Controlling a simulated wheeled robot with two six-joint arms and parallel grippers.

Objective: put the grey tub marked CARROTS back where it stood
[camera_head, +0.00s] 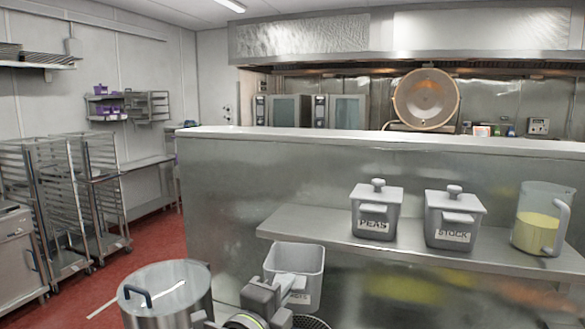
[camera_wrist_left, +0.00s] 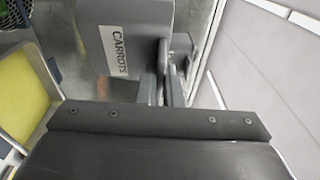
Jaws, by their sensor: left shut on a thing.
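The grey tub marked CARROTS (camera_head: 296,258) is lidless and roughly upright in the head view, in front of the left end of the steel shelf (camera_head: 300,228). Its label is partly hidden there but readable in the wrist view, where the tub (camera_wrist_left: 135,45) fills the upper middle. My left gripper (camera_head: 290,284) is shut on the tub at its label side. The fingers also show in the wrist view (camera_wrist_left: 174,85). I cannot tell whether the tub touches the shelf. My right gripper is not in view.
Lidded grey tubs marked PEAS (camera_head: 374,206) and STOCK (camera_head: 452,212) stand on the shelf, with a clear jug (camera_head: 541,218) of yellow contents to their right. The shelf left of PEAS is bare. A steel pot (camera_head: 165,298) with a dark handle is at lower left.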

